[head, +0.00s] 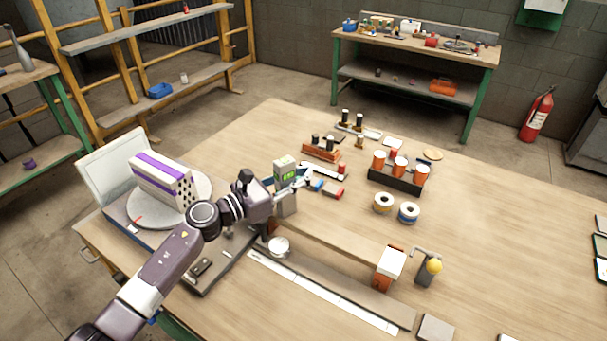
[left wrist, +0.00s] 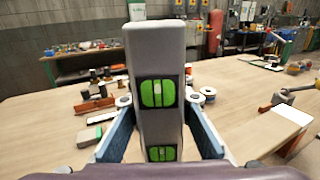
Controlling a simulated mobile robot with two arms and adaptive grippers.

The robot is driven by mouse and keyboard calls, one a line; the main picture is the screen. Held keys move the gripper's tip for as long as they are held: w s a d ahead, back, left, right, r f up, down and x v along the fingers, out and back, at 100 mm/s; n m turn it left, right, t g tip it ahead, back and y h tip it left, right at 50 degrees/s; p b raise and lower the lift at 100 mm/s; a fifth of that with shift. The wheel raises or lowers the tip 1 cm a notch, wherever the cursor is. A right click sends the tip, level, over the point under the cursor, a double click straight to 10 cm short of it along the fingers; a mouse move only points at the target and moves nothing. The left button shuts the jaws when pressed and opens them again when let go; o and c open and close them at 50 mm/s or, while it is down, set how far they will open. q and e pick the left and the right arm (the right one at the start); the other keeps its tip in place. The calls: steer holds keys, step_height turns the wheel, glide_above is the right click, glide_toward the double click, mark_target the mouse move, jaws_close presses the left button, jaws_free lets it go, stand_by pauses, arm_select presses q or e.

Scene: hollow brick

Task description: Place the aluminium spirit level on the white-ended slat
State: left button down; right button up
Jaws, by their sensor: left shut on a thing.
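The aluminium spirit level (head: 286,204) is a grey bar with green vials. It stands upright in my left gripper (head: 288,184), whose fingers are shut on its sides. In the left wrist view the level (left wrist: 156,58) rises between the two blue-grey fingers (left wrist: 158,100). The white-ended slat (head: 393,261) seems to be the pale wooden strip right of the gripper. Its white end shows over an orange block, and also at the right of the left wrist view (left wrist: 292,115). Its near end is partly hidden by my arm. My right gripper is not in view.
A long ruler-like white strip (head: 330,294) lies on the table beside a grey-brown board. A hollow brick (head: 161,180) sits on a round plate at left. A black tray with orange-and-white cups (head: 398,180) and two spools stand behind. The right tabletop is mostly clear.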

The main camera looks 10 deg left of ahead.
arm_select(q)
steer(key=c, duration=1.7)
jaws_free()
steer(key=shift+c, duration=0.2)
steer(key=b, duration=0.3)
glide_toward(277, 187)
steer(key=x, duration=0.6)
steer(key=shift+w+d, duration=0.15)
steer(key=shift+s+a, duration=0.3)
